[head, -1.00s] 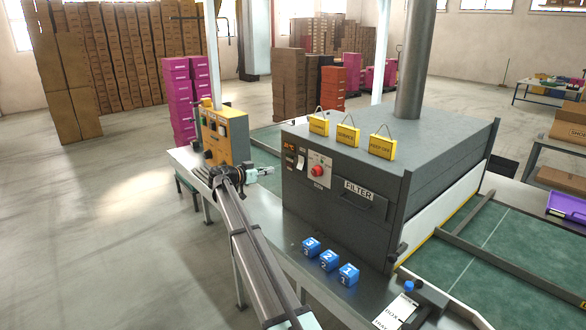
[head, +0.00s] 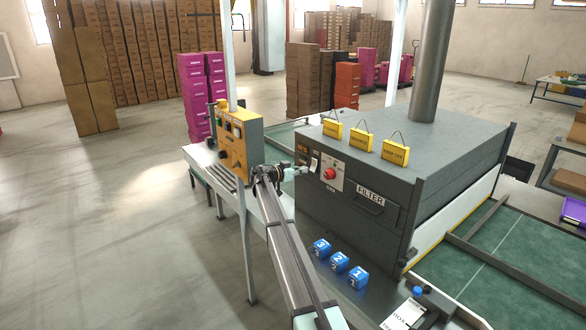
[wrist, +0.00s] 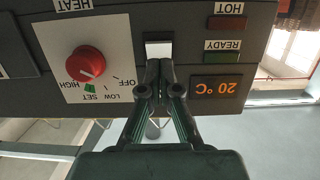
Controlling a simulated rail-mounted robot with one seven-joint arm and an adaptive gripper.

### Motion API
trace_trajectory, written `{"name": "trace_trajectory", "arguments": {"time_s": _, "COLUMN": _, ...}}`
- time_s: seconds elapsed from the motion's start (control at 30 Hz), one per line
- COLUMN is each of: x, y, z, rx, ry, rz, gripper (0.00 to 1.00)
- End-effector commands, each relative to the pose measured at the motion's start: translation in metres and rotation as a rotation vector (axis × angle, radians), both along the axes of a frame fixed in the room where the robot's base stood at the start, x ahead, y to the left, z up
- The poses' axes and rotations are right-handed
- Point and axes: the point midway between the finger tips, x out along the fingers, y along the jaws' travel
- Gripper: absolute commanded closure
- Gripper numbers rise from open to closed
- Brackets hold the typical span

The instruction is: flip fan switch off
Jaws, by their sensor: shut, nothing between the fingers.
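A white switch (wrist: 158,50) sits on the dark front panel of the grey oven-like box (head: 385,150). Its label does not show, so I cannot tell whether it is the fan switch; its on or off position is also unclear. It also shows in the head view (head: 314,165). My gripper (wrist: 160,66) is shut and empty, its fingertips at the lower edge of the switch in the wrist view, which is upside down. I cannot tell whether they touch it. In the head view my gripper (head: 303,170) points at the panel from the left.
A red knob (wrist: 86,62) marked OFF, LOW and HIGH is beside the switch. A temperature display (wrist: 217,87) reads 20 °C. A yellow control box (head: 240,140) stands close on the left. Blue numbered cubes (head: 340,261) lie in front of the box.

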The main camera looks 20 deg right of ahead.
Motion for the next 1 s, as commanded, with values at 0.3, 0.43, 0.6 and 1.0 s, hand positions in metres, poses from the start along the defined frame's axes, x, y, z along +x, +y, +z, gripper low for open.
{"name": "trace_trajectory", "arguments": {"time_s": 0.3, "x": 0.009, "y": -0.026, "z": -0.004, "rx": 0.0, "ry": 0.0, "rz": 0.0, "gripper": 1.0}}
{"name": "trace_trajectory", "arguments": {"time_s": 0.43, "x": 0.009, "y": -0.027, "z": -0.005, "rx": 0.0, "ry": 0.0, "rz": 0.001, "gripper": 1.0}}
{"name": "trace_trajectory", "arguments": {"time_s": 0.6, "x": 0.009, "y": -0.027, "z": -0.006, "rx": 0.0, "ry": 0.0, "rz": 0.001, "gripper": 1.0}}
{"name": "trace_trajectory", "arguments": {"time_s": 1.0, "x": 0.002, "y": -0.033, "z": -0.016, "rx": -0.054, "ry": -0.018, "rz": 0.001, "gripper": 1.0}}
